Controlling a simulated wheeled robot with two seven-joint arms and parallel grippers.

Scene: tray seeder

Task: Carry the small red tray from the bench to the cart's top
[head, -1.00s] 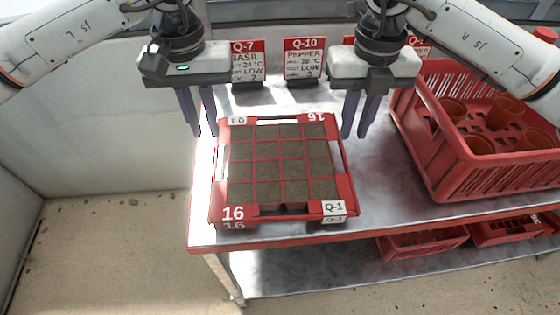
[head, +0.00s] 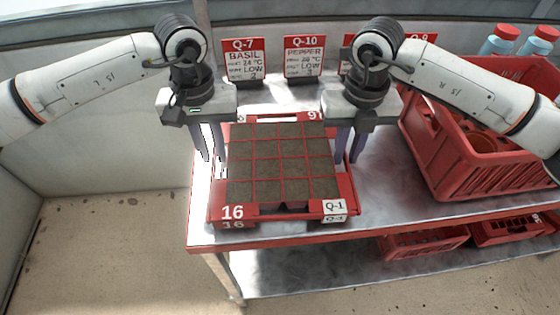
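The small red tray (head: 285,212) sits at the left end of the metal bench (head: 375,205), filled with soil in a grid of cells. It bears the number 16 and a Q-1 label on its near side. My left gripper (head: 214,158) is at the tray's left side, fingers apart and pointing down. My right gripper (head: 348,152) is at the tray's right side, fingers apart and pointing down. The fingers reach down to about rim height, and I cannot tell if they touch the tray. The cart is not recognisable in view.
A red crate (head: 455,178) with pots stands to the right on the bench. Sign cards Q-7 (head: 244,60) and Q-10 (head: 304,56) stand behind the tray. Red-capped bottles (head: 503,38) are at the back right. Red crates (head: 420,243) lie on the lower shelf.

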